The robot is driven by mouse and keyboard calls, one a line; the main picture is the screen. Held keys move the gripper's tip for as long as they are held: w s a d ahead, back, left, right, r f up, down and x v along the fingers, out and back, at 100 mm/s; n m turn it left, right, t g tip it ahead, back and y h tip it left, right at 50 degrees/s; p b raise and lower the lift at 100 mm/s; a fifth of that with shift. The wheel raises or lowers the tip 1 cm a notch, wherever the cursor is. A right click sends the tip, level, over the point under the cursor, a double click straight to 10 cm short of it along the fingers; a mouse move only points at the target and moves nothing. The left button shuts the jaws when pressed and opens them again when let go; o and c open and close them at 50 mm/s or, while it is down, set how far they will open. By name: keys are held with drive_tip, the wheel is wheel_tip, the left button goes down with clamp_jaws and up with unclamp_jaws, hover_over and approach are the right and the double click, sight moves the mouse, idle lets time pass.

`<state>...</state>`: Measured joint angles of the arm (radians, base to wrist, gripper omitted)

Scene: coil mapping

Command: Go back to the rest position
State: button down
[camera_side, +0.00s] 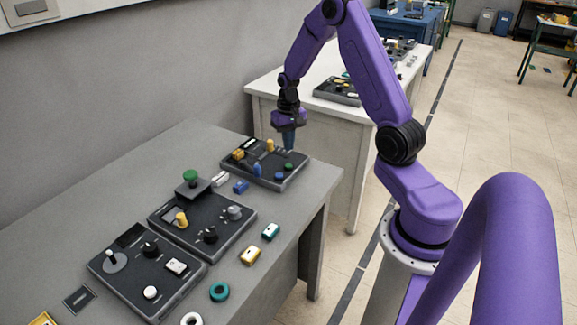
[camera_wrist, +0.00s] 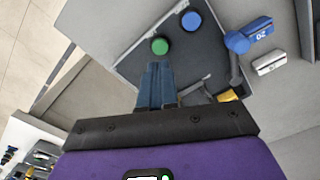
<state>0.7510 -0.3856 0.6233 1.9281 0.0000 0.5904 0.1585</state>
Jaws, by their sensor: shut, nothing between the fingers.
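My gripper (camera_side: 289,145) hangs pointing down over the far dark board (camera_side: 275,183) on the grey table, near that board's back right part. Its blue fingers are together, with nothing seen between them. In the wrist view the closed fingers (camera_wrist: 157,84) point at the board beside a round green piece (camera_wrist: 160,46). A round blue piece (camera_wrist: 191,21) lies just beyond the green one. Whether the fingertips touch the board cannot be told. My arm is bent, reaching out over the table.
Two more dark boards (camera_side: 223,240) (camera_side: 178,297) with knobs stand nearer on the table. A white table (camera_side: 263,92) stands behind; a wall runs along the left.

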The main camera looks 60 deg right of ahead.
drive_tip(key=s+a+r+n, duration=0.3)
drive_tip(key=a, duration=0.4)
drive_tip(key=s+a+r+n, duration=0.3)
drive_tip(key=a, duration=0.5)
drive_tip(key=s+a+r+n, duration=0.2)
drive_tip(key=a+r+n, duration=0.15)
drive_tip(key=a, duration=0.35)
drive_tip(key=s+a+r+n, duration=0.2)
drive_tip(key=s+n, duration=0.2)
drive_tip(key=s, duration=0.5)
drive_tip(key=s+a+r+n, duration=0.2)
drive_tip(key=s+n, duration=0.3)
drive_tip(key=s, duration=0.5)
drive_tip(key=shift+s+a+r, duration=0.15)
drive_tip(key=shift+s+a, duration=0.05)
drive_tip(key=shift+a, duration=0.5)
